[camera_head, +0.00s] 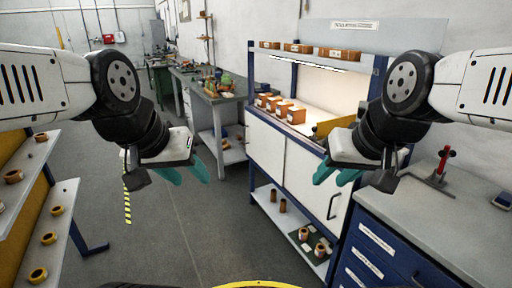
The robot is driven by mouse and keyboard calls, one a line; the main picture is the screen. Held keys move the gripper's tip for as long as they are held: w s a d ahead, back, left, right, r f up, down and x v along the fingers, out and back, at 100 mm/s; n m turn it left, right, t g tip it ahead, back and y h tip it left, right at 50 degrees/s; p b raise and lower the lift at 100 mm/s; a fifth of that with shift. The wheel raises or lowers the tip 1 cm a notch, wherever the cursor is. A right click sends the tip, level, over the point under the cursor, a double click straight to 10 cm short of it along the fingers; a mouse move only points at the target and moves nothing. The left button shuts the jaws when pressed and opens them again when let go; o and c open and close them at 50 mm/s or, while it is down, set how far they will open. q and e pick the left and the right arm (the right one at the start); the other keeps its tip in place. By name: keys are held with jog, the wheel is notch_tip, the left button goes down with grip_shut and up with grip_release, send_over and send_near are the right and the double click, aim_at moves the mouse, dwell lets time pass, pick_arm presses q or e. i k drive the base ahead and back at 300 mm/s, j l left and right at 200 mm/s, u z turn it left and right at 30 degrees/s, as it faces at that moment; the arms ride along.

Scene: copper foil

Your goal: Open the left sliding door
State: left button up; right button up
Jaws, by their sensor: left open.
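A blue-framed workbench cabinet (349,225) stands right of centre with two white sliding doors below its worktop. The left sliding door (264,151) is the farther panel and looks closed; I cannot make out its handle. The right sliding door (305,181) is nearer and has a dark handle. My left gripper (185,174) is open and empty, in the air left of the cabinet and apart from it. My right gripper (337,176) has its teal fingers apart and looks empty. It hangs in front of the cabinet's right part and hides some of it.
Orange boxes (295,115) stand on the worktop. Copper rolls (305,234) sit on the lower shelf. A blue drawer cabinet (440,215) stands at right. A shelf with tape rolls (42,273) is at left. The grey floor (180,235) between is clear.

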aim_at(266, 145)
jog(key=i+j, duration=0.2)
jog(key=i, duration=0.25)
jog(key=i+j+z, duration=0.1)
jog(key=i, duration=0.4)
jog(key=i+j, duration=0.25)
jog(key=i, duration=0.2)
jog(key=i+j, duration=0.25)
jog(key=i, duration=0.2)
jog(key=i+j+z, duration=0.1)
jog(key=i, duration=0.4)
jog(key=i+j, duration=0.35)
jog(key=i+z, duration=0.05)
jog(key=i, duration=0.05)
